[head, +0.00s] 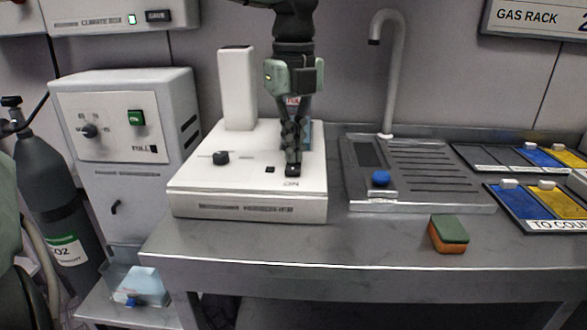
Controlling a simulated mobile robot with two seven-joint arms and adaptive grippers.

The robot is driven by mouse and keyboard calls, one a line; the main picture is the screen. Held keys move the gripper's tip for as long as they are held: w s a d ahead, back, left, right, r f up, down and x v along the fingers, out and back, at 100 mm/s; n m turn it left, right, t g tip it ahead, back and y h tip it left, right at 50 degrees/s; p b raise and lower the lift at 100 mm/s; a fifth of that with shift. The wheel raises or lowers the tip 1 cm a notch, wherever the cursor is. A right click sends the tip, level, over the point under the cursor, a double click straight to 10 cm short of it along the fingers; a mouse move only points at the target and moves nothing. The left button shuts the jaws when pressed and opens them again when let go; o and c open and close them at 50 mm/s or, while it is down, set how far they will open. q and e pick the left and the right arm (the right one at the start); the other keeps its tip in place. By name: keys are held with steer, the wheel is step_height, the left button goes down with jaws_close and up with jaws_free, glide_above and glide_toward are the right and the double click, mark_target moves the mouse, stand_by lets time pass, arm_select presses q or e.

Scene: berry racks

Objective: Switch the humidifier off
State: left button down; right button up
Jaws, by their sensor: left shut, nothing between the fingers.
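The humidifier (205,184) is a low white box on the metal bench, with an upright white column (237,90) at its back. Its sloped top carries a black round knob (221,158), a small black square (270,169) and lettering that seems to read ON near the front right. A blurred label runs along its front. My left gripper (292,170) comes down from above, shut and empty, with its fingertips at the top face just above the lettering, right of the black square. The fingers hide the spot beneath them, so contact is unclear. My right gripper is out of view.
A white cabinet (125,90) with a knob and green switch stands left, beside a dark gas cylinder (45,175). Right of the humidifier are a sink drainer (420,207) with a tap (386,90), a green-orange sponge (449,233) and blue-yellow racks (520,204).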

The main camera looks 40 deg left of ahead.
arm_select(q)
steer(key=shift+r+p, duration=1.95)
steer(key=shift+r, duration=1.45)
